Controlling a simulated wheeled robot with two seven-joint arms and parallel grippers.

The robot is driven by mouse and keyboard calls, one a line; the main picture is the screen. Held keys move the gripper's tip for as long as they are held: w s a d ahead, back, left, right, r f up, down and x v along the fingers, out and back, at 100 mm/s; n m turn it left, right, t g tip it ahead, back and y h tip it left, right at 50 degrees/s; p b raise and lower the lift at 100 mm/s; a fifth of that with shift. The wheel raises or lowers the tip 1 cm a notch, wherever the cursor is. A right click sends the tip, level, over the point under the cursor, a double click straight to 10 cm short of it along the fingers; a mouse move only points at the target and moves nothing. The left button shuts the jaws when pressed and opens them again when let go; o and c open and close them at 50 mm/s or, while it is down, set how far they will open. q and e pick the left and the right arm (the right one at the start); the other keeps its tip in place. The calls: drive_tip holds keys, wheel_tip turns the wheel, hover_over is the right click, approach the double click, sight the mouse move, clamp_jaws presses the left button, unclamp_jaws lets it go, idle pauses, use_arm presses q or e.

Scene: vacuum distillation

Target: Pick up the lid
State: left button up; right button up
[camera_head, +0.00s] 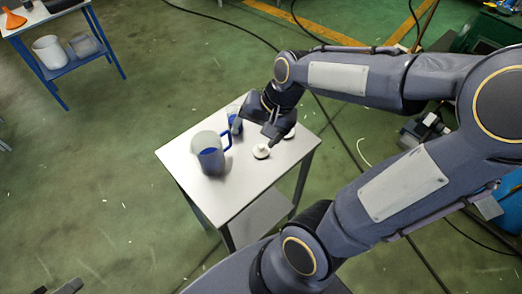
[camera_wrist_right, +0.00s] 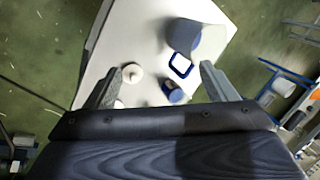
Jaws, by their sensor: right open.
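A small round white lid (camera_head: 261,151) with a knob on top lies on the small table, right of the middle of its top. In the right wrist view the lid (camera_wrist_right: 132,74) is right by the tip of the left-hand finger. My right gripper (camera_head: 254,134) is open and empty over the table, just behind the lid in the head view. In the right wrist view its two fingers (camera_wrist_right: 170,70) are spread wide, with nothing between them. My left gripper is not clearly seen.
A whitish jug (camera_head: 209,156) with a blue handle stands left of the lid. A smaller blue-and-clear vessel (camera_head: 234,120) stands behind, close to the gripper. A second white piece (camera_head: 290,131) is partly hidden by it. The table's front (camera_head: 235,200) is bare.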

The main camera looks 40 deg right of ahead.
sight(261, 145)
drive_tip(key=w+d+f+m+g+h, duration=0.1)
drive_tip(key=w+d+f+m, duration=0.1)
drive_tip(key=f, duration=0.2)
drive_tip(key=w+d+f+m+g+h, duration=0.1)
drive_tip(key=w+d+f+m, duration=0.1)
drive_tip(key=w+d+f, duration=0.1)
drive_tip(key=w+d+f+m+g, duration=0.1)
drive_tip(key=w+d+f+m, duration=0.1)
drive_tip(key=f, duration=0.3)
drive_tip(key=shift+w+d+m+h+b, duration=0.3)
drive_tip(key=shift+w+m+h+b, duration=0.1)
drive_tip(key=shift+w+m, duration=0.2)
drive_tip(key=shift+d+f, duration=0.2)
drive_tip(key=shift+f, duration=0.4)
drive_tip(key=f, duration=0.4)
drive_tip(key=f+p, duration=0.1)
drive_tip(key=f, duration=0.1)
drive_tip(key=shift+s+a+f, duration=0.15)
drive_tip(key=shift+s+a, duration=0.05)
drive_tip(key=shift+s, duration=0.15)
drive_tip(key=shift+w+f, duration=0.1)
drive_tip(key=shift+f, duration=0.4)
drive_tip(key=c, duration=1.1)
drive_tip(key=shift+o, duration=0.2)
drive_tip(key=shift+r, duration=0.1)
